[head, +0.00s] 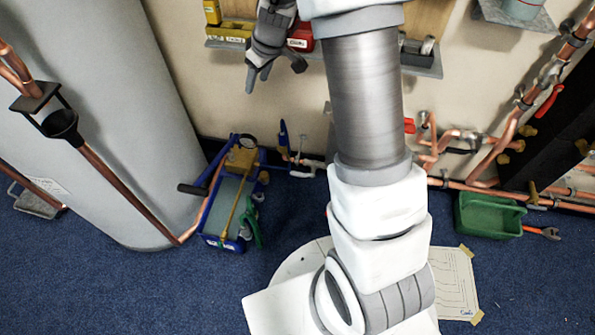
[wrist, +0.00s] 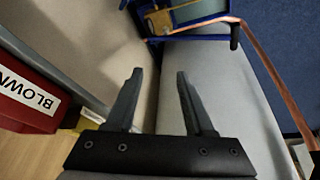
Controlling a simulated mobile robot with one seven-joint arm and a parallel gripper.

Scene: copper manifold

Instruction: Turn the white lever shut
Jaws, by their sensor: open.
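A small pale fitting that may be the white lever (head: 303,144) shows in the head view, on the low copper pipework near the wall's foot. It stands just right of a blue lever (head: 284,137), and it is too small to tell its angle. My gripper (head: 257,78) is up by the wall shelf, above and left of that fitting and well apart from it. In the wrist view my gripper (wrist: 160,74) has its two fingers spread with nothing between them. I cannot make out the white lever in the wrist view.
A blue-framed tool carrier (head: 228,190) stands on the carpet beside the large grey cylinder (head: 100,110). A wall shelf (head: 225,43) holds yellow and red bins. A green crate (head: 488,216) sits at the right. My arm hides part of the pipework.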

